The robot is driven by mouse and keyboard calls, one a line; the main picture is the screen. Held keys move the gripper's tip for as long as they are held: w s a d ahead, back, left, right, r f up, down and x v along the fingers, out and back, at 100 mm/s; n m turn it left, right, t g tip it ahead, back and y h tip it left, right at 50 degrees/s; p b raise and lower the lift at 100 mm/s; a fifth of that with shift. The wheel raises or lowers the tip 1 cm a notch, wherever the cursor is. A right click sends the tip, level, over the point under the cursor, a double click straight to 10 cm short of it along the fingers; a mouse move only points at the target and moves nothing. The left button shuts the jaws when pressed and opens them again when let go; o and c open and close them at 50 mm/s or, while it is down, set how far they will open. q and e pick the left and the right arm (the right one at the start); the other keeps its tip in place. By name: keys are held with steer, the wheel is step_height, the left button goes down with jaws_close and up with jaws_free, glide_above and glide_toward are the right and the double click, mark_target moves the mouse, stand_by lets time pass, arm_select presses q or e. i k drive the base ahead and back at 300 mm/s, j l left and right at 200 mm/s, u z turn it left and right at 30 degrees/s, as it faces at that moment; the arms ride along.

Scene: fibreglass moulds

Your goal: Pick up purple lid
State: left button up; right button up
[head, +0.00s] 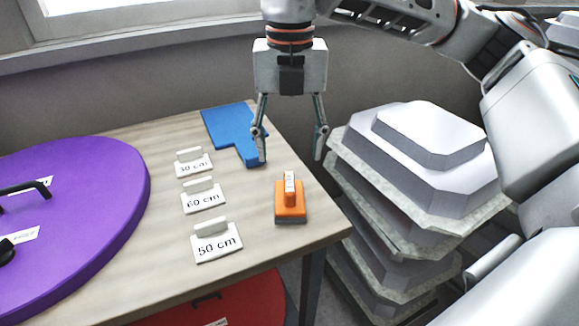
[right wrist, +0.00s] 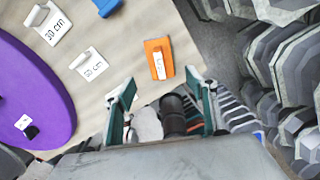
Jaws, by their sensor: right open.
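The purple lid (head: 85,230) is a large flat disc lying on the left of the wooden table, cut off by the picture's left edge. It has black handles and white labels on top. It also shows at the left of the right wrist view (right wrist: 40,95). My right gripper (head: 290,147) points down with its fingers spread and nothing between them. It is over the table's right edge, well to the right of the lid, beyond the orange block. In the right wrist view its fingers (right wrist: 160,88) are apart. My left gripper is not in view.
On the table (head: 160,285) stand white size tags (head: 217,246), an orange block (head: 291,205) and a blue flat piece (head: 228,130). Stacked grey moulds (head: 420,180) stand right of the table. A red disc (head: 240,305) is below the tabletop. A wall and window are behind.

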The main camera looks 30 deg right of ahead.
mark_target(68, 205)
steer(key=k+j, duration=0.65)
steer(key=k, duration=0.25)
